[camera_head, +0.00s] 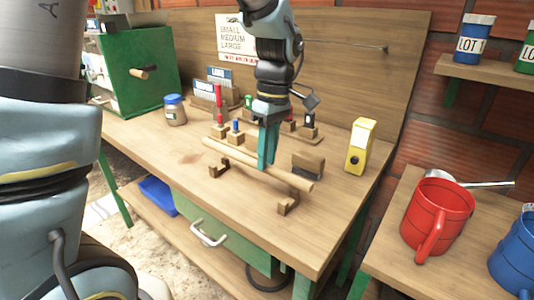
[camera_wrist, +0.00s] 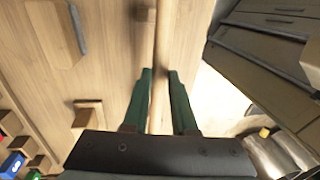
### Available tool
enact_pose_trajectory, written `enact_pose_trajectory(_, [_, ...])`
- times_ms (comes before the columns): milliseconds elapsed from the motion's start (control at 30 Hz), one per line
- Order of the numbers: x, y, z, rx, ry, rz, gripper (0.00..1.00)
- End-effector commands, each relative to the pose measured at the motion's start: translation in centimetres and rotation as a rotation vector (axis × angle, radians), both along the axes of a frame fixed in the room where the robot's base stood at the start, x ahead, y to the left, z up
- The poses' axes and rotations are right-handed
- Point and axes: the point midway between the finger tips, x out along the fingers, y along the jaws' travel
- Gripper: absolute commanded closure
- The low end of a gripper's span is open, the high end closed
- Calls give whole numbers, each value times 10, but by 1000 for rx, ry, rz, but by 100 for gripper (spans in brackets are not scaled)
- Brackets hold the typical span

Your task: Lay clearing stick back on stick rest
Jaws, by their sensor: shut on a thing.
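The clearing stick (camera_head: 225,150) is a long pale wooden rod. My gripper (camera_head: 267,162) is shut on it near its middle and holds it above the bench, running from back left to front right. In the wrist view the stick (camera_wrist: 161,45) passes between the two green fingers (camera_wrist: 160,100). The stick rest shows as two brown wooden brackets on the bench: a left one (camera_head: 219,169) and a right one (camera_head: 289,203). The stick appears raised above and slightly behind them in the head view. The exact height gap is hard to tell.
A dark-bristled brush (camera_head: 308,164) stands behind the stick's right part, with a yellow device (camera_head: 359,146) farther right. Small wooden blocks with coloured pegs (camera_head: 236,134) stand behind my gripper. A jar (camera_head: 175,110) and a green box (camera_head: 138,70) are at the left. The bench front is clear.

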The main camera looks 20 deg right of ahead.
Motion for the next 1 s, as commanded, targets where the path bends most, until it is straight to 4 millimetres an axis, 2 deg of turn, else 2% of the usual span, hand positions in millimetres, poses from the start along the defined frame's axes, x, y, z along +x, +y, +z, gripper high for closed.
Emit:
enact_pose_trajectory(100, [0, 0, -13, 0, 0, 0, 100])
enact_pose_trajectory(600, [0, 0, -47, 0, 0, 0, 100])
enact_pose_trajectory(1000, [0, 0, -51, 0, 0, 0, 100])
